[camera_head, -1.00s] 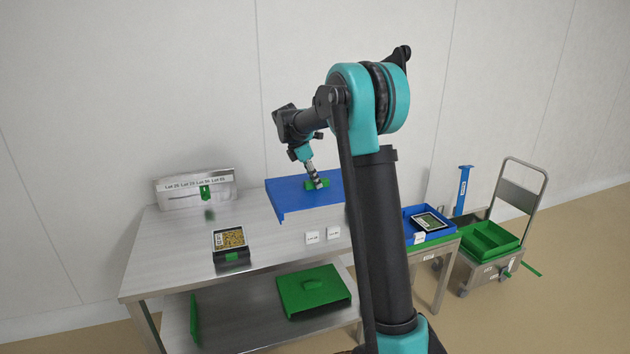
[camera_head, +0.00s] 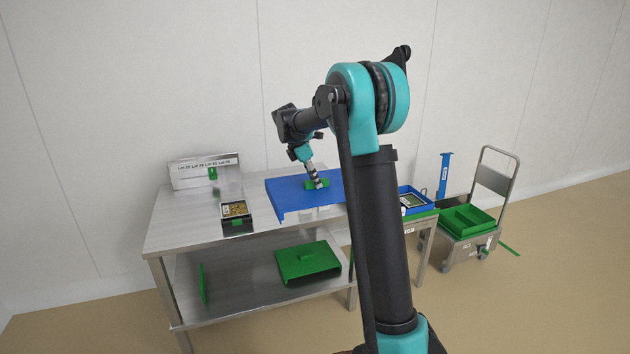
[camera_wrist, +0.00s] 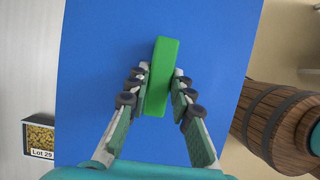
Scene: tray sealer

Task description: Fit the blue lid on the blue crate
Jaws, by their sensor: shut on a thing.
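The blue lid (camera_head: 292,198) is a flat blue panel with a green handle (camera_wrist: 161,76) on top. My gripper (camera_head: 318,183) is shut on that handle, with a finger on each side of it in the wrist view. The lid is held level or nearly so, in front of the table in the head view; its right part is hidden behind my arm. The blue crate (camera_head: 426,208) stands on the low side table right of my arm. A dark tray with a label lies in it; its left part is hidden by my arm.
A steel table (camera_head: 185,232) carries a small tray of yellow food (camera_head: 236,219) and a lot rack (camera_head: 205,172). A green lid (camera_head: 308,262) lies on its lower shelf. A trolley with a green crate (camera_head: 467,222) and a blue post (camera_head: 444,175) stand at right.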

